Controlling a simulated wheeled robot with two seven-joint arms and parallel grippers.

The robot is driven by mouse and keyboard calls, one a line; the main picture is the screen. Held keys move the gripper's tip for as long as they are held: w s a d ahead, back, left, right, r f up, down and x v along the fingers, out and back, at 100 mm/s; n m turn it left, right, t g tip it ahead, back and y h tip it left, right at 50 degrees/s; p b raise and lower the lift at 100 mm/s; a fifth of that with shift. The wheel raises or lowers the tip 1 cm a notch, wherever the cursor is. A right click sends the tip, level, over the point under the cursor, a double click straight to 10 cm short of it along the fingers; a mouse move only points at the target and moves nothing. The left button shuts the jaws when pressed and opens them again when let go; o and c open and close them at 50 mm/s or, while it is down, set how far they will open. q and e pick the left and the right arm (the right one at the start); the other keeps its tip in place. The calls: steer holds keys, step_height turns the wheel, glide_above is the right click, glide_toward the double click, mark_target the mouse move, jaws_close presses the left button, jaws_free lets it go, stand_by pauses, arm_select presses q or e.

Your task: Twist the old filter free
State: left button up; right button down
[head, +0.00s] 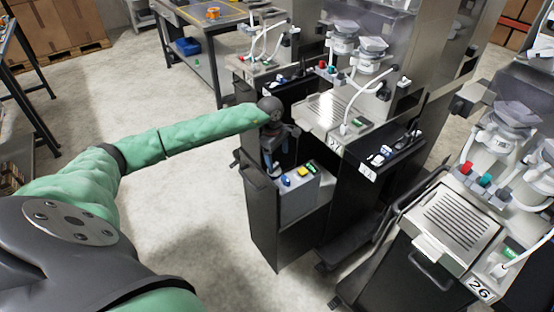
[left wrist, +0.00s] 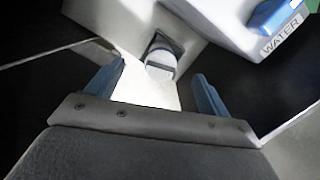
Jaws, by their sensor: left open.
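My left arm reaches into the open side bay of a dark dispenser cabinet (head: 262,225). My left gripper (head: 272,170) is inside that bay, next to a grey box with coloured buttons (head: 298,202). In the head view the filter cannot be made out. My right gripper is not in view.
The box beside the filter carries a blue button and the word WATER (left wrist: 283,42). The bay's dark walls stand close around the gripper. Another dispenser, labelled 26 (head: 480,288), stands at the right. The floor (head: 190,220) left of the cabinet is clear.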

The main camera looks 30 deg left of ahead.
mark_target(274, 170)
arm_select(q)
steer(key=shift+s+a+f+m+y, duration=0.15)
steer(key=shift+a+f+m+y, duration=0.35)
steer(key=shift+a+f+y, duration=0.25)
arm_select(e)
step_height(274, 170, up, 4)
arm_select(q)
step_height(274, 170, down, 8)
steer(key=shift+r+p, duration=0.2)
steer(key=shift+p, duration=0.75)
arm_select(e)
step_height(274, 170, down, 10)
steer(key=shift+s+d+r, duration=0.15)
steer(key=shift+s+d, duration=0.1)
arm_select(q)
steer(key=shift+c, duration=0.2)
